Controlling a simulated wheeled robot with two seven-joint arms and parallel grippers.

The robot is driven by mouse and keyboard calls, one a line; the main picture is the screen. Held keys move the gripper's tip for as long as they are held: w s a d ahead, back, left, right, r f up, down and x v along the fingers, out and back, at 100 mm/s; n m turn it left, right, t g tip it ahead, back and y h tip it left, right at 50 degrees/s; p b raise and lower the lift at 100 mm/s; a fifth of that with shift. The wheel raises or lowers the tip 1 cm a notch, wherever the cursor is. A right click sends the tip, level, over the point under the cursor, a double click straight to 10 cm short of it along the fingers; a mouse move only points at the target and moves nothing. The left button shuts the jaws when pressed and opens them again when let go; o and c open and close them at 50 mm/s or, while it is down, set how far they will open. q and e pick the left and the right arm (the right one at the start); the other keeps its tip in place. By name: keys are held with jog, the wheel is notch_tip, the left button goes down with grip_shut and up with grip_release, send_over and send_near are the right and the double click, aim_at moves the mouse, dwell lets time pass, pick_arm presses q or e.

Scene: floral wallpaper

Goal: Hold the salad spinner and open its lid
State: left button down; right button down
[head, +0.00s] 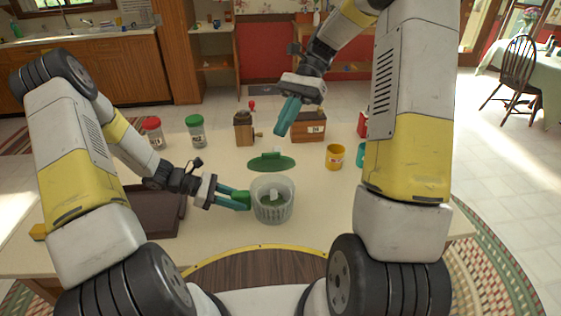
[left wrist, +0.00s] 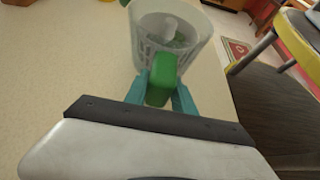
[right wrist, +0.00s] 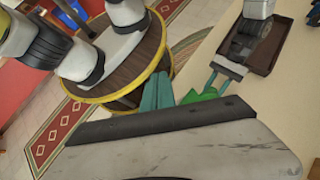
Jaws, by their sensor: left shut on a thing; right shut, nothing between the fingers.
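The salad spinner (head: 287,207) is a pale, ribbed, see-through bowl upright on the table, with a white post inside; its top is uncovered. It also shows in the left wrist view (left wrist: 145,50). My left gripper (head: 241,199) is shut on its green handle (left wrist: 162,75) at the bowl's left side. The green lid (head: 271,163) is off the bowl, just behind it; I cannot tell whether it lies on the table or is raised. My right gripper (head: 281,132) is shut and empty, above and behind the lid, apart from it. Part of the green shows in the right wrist view (right wrist: 205,95).
Behind are a wooden grinder (head: 244,128), a wooden box (head: 309,127) and two jars, one red-lidded (head: 153,134), one green-lidded (head: 196,132). A yellow mug (head: 334,157) stands at right. A dark tray (head: 140,213) lies left. The table is clear right of the bowl.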

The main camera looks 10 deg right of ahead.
aim_at(281, 162)
jog(key=s+d+f+m+t+y, duration=0.35)
jog(key=f+m+t+y, duration=0.3)
jog(key=m, duration=0.55)
jog(key=s+d+f+m+t+y, duration=0.3)
jog(key=d+f+m+t+y, duration=0.25)
jog(key=f+m, duration=0.4)
jog(key=shift+m+t, duration=0.6)
jog(key=shift+m, duration=0.35)
jog(key=shift+w+a+r, duration=0.8)
jog(key=shift+w+a, duration=0.2)
jog(key=shift+a, duration=0.6)
jog(key=shift+w+a+r, duration=0.75)
jog(key=shift+w+a, duration=0.3)
jog(key=shift+a, duration=0.55)
jog(key=shift+w+a+r, duration=0.8)
jog(key=shift+w+a, duration=0.2)
jog(key=shift+a, duration=0.6)
jog(key=shift+w+r, duration=0.1)
